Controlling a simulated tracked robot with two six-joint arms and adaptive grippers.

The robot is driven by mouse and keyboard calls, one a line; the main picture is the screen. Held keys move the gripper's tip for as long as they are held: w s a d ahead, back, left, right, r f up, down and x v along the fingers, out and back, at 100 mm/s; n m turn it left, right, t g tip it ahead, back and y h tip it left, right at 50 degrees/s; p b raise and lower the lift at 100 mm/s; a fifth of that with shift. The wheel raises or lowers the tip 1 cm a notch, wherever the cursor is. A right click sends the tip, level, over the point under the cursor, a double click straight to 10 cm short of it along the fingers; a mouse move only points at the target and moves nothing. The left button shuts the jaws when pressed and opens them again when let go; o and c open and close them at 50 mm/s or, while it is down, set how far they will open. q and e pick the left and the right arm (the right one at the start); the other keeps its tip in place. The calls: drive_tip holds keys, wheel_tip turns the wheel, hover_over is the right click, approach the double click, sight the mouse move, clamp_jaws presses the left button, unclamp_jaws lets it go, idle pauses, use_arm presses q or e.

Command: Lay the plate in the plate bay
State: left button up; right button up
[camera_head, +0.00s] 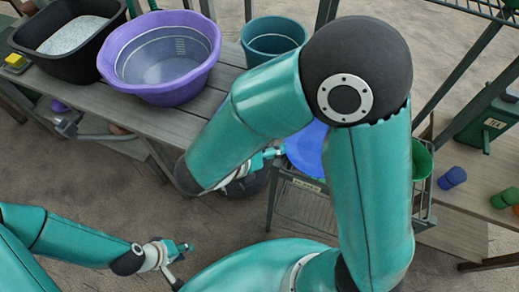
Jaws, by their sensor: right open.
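A blue round plate (304,148) shows partly in the middle of the view, behind my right arm; its right side is hidden. It lies at the top of a wire rack (304,207) with a small pale label on its front edge. I cannot tell which part is the plate bay. My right gripper (268,155) is open at the plate's left edge; I cannot tell whether it touches the plate. Its other finger is mostly hidden. My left gripper (184,264) is open and empty over the floor at lower left.
A purple basin (114,62), a black tub (27,61) of pale grains and a teal bucket (273,38) stand on the left bench (165,127). A green bowl (421,160) is right of my arm. Blue (452,178) and green (504,198) cylinders stand on the right bench.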

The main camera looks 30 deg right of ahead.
drive_tip(key=v, duration=0.3)
drive_tip(key=shift+s+a+r, duration=0.1)
drive_tip(key=shift+a+r, duration=0.1)
drive_tip(key=shift+a, duration=0.05)
idle(0.4)
